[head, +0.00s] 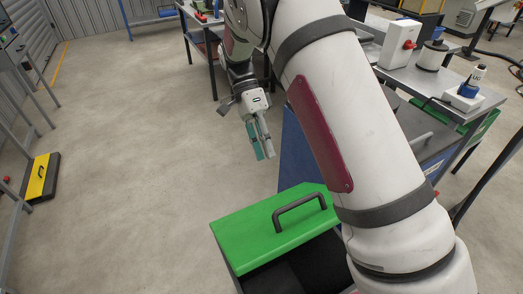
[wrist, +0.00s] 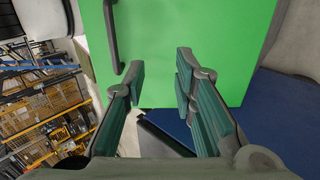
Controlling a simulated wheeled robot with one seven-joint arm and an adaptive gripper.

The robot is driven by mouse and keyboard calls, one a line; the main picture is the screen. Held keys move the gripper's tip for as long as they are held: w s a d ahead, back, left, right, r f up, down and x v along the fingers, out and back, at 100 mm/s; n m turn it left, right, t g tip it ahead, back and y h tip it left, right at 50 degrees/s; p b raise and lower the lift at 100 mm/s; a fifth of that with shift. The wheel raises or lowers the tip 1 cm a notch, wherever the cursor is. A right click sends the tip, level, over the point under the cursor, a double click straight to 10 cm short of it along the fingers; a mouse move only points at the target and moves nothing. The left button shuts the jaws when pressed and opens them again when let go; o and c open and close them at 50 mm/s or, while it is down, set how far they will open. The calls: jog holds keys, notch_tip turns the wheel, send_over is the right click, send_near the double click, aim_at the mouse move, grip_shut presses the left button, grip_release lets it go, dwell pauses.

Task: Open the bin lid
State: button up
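The bin's green lid (head: 265,222) is at the bottom middle of the head view, with a dark handle (head: 298,203) on it. A dark area of the bin (head: 310,268) shows beside the lid; I cannot tell how far the lid is open. My gripper (head: 264,155) hangs beyond the lid in the head view, apart from the handle. In the wrist view, my gripper (wrist: 160,75) has its fingers spread with nothing between them. The green lid (wrist: 200,35) fills the view ahead, and the handle (wrist: 111,38) is left of the fingertips.
A blue panel (head: 297,150) stands behind the lid. A grey workbench (head: 440,80) with devices is at the right. A yellow and black block (head: 40,178) lies at the left. The floor (head: 130,150) between is clear.

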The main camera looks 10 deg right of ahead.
jog(key=shift+r, duration=0.1)
jog(key=v, duration=0.7)
jog(key=shift+w, duration=0.15)
jog(key=shift+r, duration=0.15)
